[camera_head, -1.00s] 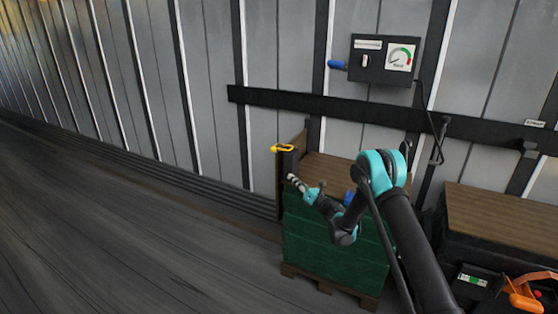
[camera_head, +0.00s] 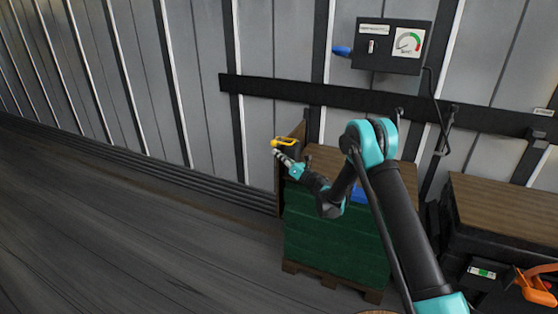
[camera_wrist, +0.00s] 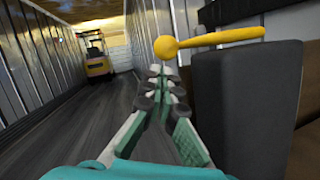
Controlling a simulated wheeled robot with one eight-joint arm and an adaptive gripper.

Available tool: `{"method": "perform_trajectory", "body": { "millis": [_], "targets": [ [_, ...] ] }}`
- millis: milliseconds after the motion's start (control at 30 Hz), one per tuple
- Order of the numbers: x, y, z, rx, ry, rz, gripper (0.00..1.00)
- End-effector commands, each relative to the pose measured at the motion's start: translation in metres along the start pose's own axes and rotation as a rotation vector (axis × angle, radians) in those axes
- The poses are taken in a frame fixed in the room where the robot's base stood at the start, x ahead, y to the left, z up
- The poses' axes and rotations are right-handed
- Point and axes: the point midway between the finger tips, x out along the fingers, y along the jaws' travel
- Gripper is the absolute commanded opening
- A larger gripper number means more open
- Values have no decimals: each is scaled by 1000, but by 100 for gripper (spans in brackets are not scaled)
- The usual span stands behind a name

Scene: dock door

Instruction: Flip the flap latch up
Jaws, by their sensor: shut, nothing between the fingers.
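The flap latch is a yellow lever (camera_head: 285,141) with a rounded end, lying about level on top of a dark block at the left end of the green crate. In the wrist view the yellow lever (camera_wrist: 215,40) runs across the upper middle, its ball end at the left, above the dark block (camera_wrist: 245,110). My gripper (camera_head: 277,152) is shut and empty, close below the lever's left end. In the wrist view my fingertips (camera_wrist: 162,72) sit just under the ball end; I cannot tell whether they touch it.
A gauge box (camera_head: 392,45) with a blue handle hangs above. A brown-topped bench (camera_head: 500,215) stands right. A yellow forklift (camera_wrist: 97,62) is far off. Floor at left is clear.

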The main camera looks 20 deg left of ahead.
Motion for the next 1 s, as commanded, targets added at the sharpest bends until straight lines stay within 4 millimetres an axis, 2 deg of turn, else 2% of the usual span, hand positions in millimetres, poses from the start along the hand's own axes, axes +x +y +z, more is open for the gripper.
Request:
{"method": "perform_trajectory", "body": {
  "millis": [567,1000],
  "targets": [
    [1,3,5,2,-5,3,0],
    [4,5,8,24,-73,25,0]
  ]
}}
